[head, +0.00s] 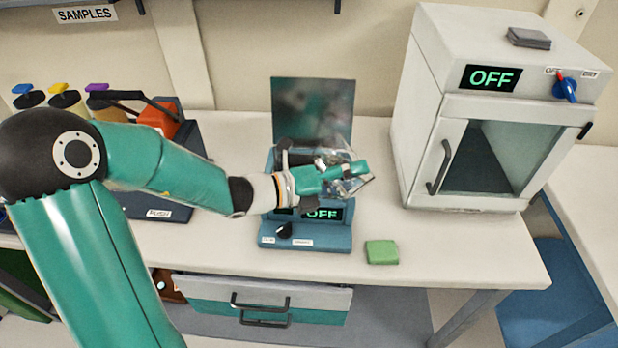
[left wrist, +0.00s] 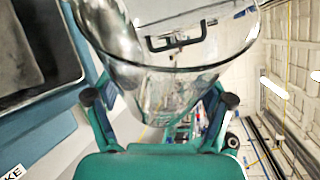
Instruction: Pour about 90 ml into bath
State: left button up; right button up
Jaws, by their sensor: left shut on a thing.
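The bath (head: 335,238) looks like a blue bench unit with a dark knob, a display reading OFF and a dark upright panel behind it. My left gripper (head: 345,175) is over the bath and shut on a clear glass vessel (head: 354,187). The vessel looks tilted in the head view, but its lip is hard to make out. In the left wrist view the glass vessel (left wrist: 170,75) sits between the two dark-tipped fingers of the gripper (left wrist: 160,100). I cannot tell how much liquid is in it. My arm and gripper hide much of the bath's top. My right gripper is not in view.
A white oven-like cabinet (head: 428,115) with a glass door and an OFF display stands at the right. A green sponge (head: 382,252) lies at the bench front. Bench between bath and cabinet is clear.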

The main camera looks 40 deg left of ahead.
aim_at(352, 197)
pick_arm(q)
jog(key=shift+s+d+f+m+y, duration=0.1)
jog(key=shift+f+m+y, duration=0.35)
jog(key=shift+m, duration=0.25)
jog(key=shift+a+m, duration=0.2)
jog(key=shift+m, duration=0.2)
jog(key=shift+a+m+g+y, duration=0.1)
jog(key=shift+m+g+y, duration=0.2)
jog(key=shift+m+y, duration=0.3)
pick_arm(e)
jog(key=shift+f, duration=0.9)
